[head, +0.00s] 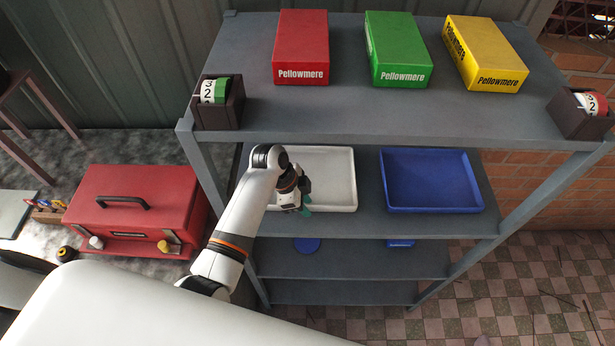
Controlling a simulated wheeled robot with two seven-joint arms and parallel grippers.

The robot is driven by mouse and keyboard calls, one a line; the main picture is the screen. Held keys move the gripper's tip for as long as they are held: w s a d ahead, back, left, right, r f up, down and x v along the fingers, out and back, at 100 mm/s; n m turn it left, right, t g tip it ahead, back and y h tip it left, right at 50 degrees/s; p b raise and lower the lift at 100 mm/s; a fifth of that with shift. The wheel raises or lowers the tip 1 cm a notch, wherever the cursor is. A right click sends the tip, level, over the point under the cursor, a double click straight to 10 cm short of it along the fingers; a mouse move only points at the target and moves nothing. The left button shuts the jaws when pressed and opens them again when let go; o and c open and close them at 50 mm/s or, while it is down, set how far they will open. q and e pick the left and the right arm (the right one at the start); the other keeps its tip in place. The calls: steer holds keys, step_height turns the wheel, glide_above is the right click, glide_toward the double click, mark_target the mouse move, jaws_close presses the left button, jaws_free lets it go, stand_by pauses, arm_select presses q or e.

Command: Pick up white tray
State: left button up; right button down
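The white tray (330,178) lies on the second shelf of the grey rack, left of a blue tray. It looks empty where it shows. My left arm reaches in from the lower left and covers the tray's left part. My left gripper (305,196) is over or in the left half of the tray, with its dark green fingertips pointing down towards the tray's floor and front rim. I cannot tell whether it touches the tray, or whether its fingers are apart. My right gripper is not in view.
The blue tray (432,180) stands right of the white one with a small gap. A red toolbox (140,205) stands left of the rack.

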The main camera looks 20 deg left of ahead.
arm_select(q)
jaws_close()
steer(key=shift+r, duration=0.15)
